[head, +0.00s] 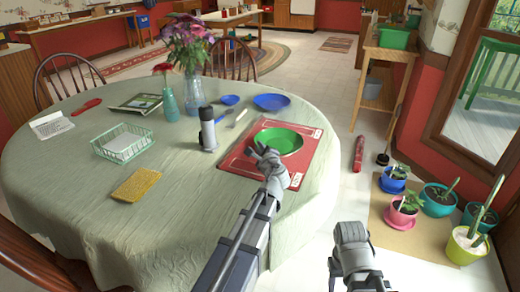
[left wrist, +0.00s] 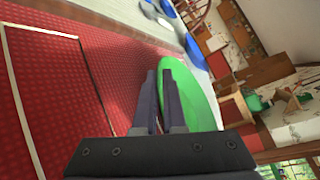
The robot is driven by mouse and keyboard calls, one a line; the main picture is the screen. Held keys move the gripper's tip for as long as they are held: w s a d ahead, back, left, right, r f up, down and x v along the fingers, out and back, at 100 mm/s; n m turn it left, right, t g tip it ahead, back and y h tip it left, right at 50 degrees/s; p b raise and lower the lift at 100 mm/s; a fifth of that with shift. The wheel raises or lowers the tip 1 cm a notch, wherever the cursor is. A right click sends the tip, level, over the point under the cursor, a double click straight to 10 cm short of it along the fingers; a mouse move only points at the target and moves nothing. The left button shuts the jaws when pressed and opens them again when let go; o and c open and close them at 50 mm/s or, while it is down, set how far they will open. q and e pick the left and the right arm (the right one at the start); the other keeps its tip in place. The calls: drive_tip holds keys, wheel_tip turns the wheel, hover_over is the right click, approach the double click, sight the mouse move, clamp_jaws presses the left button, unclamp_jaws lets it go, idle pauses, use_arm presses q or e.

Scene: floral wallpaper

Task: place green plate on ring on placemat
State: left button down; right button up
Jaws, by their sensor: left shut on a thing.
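The green plate (head: 285,139) is over the red placemat (head: 237,170) at the right side of the round table. My left gripper (head: 265,153) is shut on the plate's near-left rim. In the left wrist view the two fingers (left wrist: 159,78) close on the edge of the plate (left wrist: 200,98), with the placemat (left wrist: 50,105) to the left. I cannot tell whether the plate touches the placemat. No ring shows; the plate and gripper cover part of the placemat. My right gripper (head: 350,238) is off the table at the bottom right; its fingers do not show clearly.
A pepper mill (head: 208,130), cutlery (head: 240,116) and blue plates (head: 271,102) stand beside the placemat. Flower vases (head: 193,96), a wire basket (head: 122,144) and a yellow sponge-like block (head: 136,184) are farther left. Potted plants (head: 440,200) sit on the floor at right.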

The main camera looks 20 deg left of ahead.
use_arm(q)
drive_tip(key=c, duration=1.3)
unclamp_jaws()
drive_tip(key=shift+o, duration=0.2)
drive_tip(key=shift+s+d+r+p, duration=0.1)
drive_tip(key=shift+s+r+p, duration=0.1)
drive_tip(key=shift+p, duration=0.1)
drive_tip(key=p+v, duration=0.2)
drive_tip(key=v, duration=0.9)
drive_tip(key=shift+s+d, duration=0.2)
drive_tip(key=shift+s, duration=0.05)
